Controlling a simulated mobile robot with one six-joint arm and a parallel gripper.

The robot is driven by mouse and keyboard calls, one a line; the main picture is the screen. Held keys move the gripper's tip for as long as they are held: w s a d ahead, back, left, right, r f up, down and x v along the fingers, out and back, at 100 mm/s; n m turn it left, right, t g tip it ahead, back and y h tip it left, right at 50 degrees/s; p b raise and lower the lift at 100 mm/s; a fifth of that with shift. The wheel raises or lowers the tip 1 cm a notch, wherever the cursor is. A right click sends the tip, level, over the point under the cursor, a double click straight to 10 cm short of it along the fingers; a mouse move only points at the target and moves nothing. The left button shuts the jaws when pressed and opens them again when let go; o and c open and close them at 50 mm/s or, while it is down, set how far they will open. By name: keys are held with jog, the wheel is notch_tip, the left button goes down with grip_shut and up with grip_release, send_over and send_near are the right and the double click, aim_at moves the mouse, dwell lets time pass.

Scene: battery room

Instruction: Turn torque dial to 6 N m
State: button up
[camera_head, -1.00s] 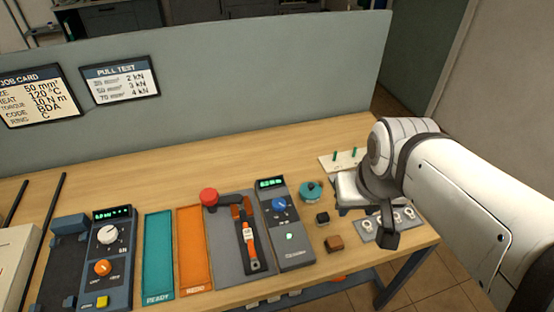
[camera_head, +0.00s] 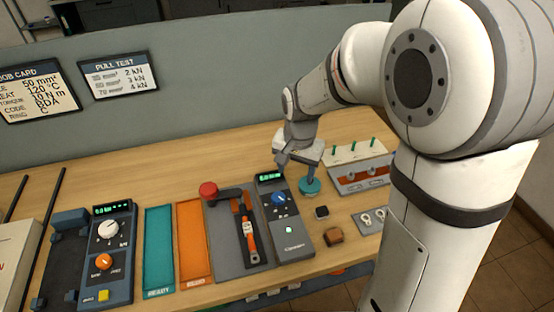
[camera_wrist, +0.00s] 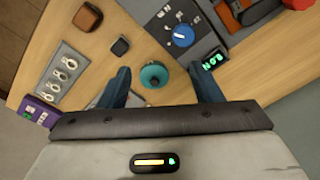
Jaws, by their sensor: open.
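The torque dial (camera_head: 279,198) is a blue knob on a dark grey panel with a lit green display (camera_head: 269,177) at its top. In the wrist view the dial (camera_wrist: 183,34) is at the upper right with its display (camera_wrist: 214,60) below it; I cannot read the setting surely. My gripper (camera_head: 285,160) is above the bench behind the dial, apart from it. In the wrist view the open fingers (camera_wrist: 160,75) are seen on either side of a teal round knob-like thing (camera_wrist: 154,74), with nothing held.
An orange-handled wrench (camera_head: 249,238) and a red knob (camera_head: 208,190) are left of the panel. A black block (camera_head: 321,212) and a brown block (camera_head: 333,236) are to its right. A rack with green pegs (camera_head: 352,150) stands behind. The job card (camera_head: 32,92) reads torque 10 N m.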

jog(key=m, duration=0.1)
send_over(278, 196)
jog(key=shift+g, duration=0.4)
notch_tip(278, 196, down, 6)
jog(key=shift+f, duration=0.1)
notch_tip(278, 196, down, 8)
jog(key=shift+r+p, duration=0.15)
jog(key=shift+p, duration=0.6)
jog(key=c, duration=1)
